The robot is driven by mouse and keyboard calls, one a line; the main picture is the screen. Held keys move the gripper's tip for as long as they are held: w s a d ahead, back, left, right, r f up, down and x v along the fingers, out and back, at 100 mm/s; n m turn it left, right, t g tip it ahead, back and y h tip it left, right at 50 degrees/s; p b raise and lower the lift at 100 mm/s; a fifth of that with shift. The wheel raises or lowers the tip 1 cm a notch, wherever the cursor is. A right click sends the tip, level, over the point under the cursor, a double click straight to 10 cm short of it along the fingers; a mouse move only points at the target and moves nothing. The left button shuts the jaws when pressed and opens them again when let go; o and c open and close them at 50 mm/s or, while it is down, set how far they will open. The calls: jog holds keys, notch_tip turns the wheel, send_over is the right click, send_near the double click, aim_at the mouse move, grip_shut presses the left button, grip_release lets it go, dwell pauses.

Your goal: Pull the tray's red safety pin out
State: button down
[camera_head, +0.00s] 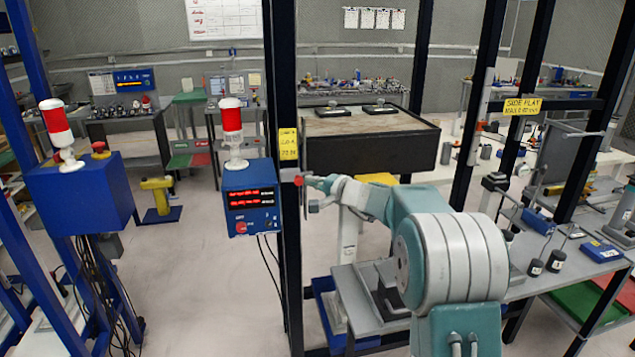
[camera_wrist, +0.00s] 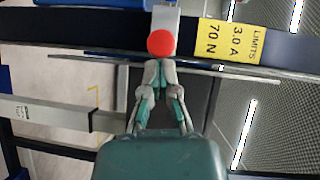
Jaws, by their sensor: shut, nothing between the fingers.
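The red round knob (camera_wrist: 160,43), which looks like the head of the safety pin, sits in front of a pale grey block beside a dark post in the wrist view. It shows small in the head view (camera_head: 298,180), at the post. My gripper (camera_wrist: 160,66) is shut and empty, its fingertips just below the knob in the wrist view. I cannot tell whether they touch it. In the head view my gripper (camera_head: 311,180) points left at the post. The pin's shaft is hidden, and I cannot tell which part is the tray.
A thin grey bar (camera_wrist: 90,57) crosses close to my fingertips. A yellow limits label (camera_wrist: 236,41) is on the dark post (camera_head: 285,90). A blue box with red displays (camera_head: 250,202) stands left of the post. A grey bench (camera_head: 352,300) lies below my arm.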

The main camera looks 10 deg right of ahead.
jog(key=shift+a, duration=1.95)
